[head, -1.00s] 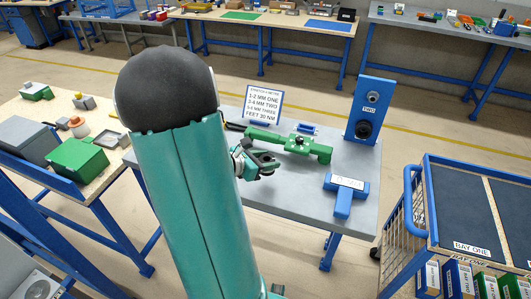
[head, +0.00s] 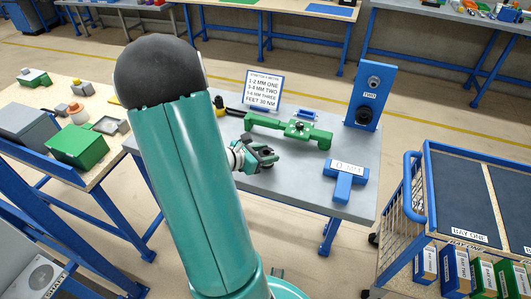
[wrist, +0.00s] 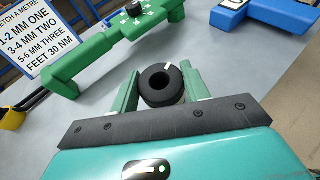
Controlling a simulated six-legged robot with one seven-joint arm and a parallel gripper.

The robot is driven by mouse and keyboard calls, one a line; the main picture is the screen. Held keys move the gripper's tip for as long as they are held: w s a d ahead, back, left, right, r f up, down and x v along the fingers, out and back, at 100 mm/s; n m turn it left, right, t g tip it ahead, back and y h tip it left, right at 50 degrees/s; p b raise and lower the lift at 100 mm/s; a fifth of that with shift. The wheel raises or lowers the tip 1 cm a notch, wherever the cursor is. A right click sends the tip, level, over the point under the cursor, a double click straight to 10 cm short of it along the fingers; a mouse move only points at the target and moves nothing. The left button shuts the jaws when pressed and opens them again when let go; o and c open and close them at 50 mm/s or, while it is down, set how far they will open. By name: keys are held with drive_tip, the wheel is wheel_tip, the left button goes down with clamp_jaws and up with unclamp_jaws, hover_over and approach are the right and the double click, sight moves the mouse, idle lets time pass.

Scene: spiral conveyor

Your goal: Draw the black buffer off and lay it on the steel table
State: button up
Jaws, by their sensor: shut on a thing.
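The black buffer (wrist: 156,84) is a thick dark ring with a small white mark, seen in the wrist view. My gripper (wrist: 161,86) is shut on it, with a green finger on each side. In the head view my gripper (head: 266,157) is over the near part of the grey steel table (head: 300,196), and the buffer is hard to make out there. I cannot tell how high it is above the table. A blue upright stand (head: 377,83) marked TWO, with a dark round fitting (head: 364,117), is at the table's back right.
A green bar-shaped tool (head: 290,132) lies behind my gripper and shows in the wrist view. A blue T-shaped gauge (head: 345,180) lies to the right. A sign (head: 263,90) stands at the back. Bare table lies between gripper and gauge. A blue trolley (head: 430,190) is beyond the right edge.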

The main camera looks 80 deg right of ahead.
drive_tip(key=shift+f, duration=0.7)
drive_tip(key=o, duration=1.1)
drive_tip(key=shift+o, duration=0.2)
drive_tip(key=v, duration=1.3)
drive_tip(key=shift+w+a+r, duration=0.25)
drive_tip(key=w+a+r+m+t+y, duration=0.3)
drive_tip(key=a+r+t, duration=0.1)
drive_tip(key=a, duration=0.8)
drive_tip(key=w+a+r+m+t+y, duration=0.3)
drive_tip(key=w+a+r+t+y, duration=0.1)
drive_tip(key=a, duration=0.8)
drive_tip(key=w+a+r+m+t+y, duration=0.3)
drive_tip(key=a+r+t, duration=0.3)
drive_tip(key=a, duration=0.5)
drive_tip(key=shift+w+a+r+m, duration=0.2)
drive_tip(key=shift+a+r+m, duration=0.25)
drive_tip(key=shift+r, duration=0.2)
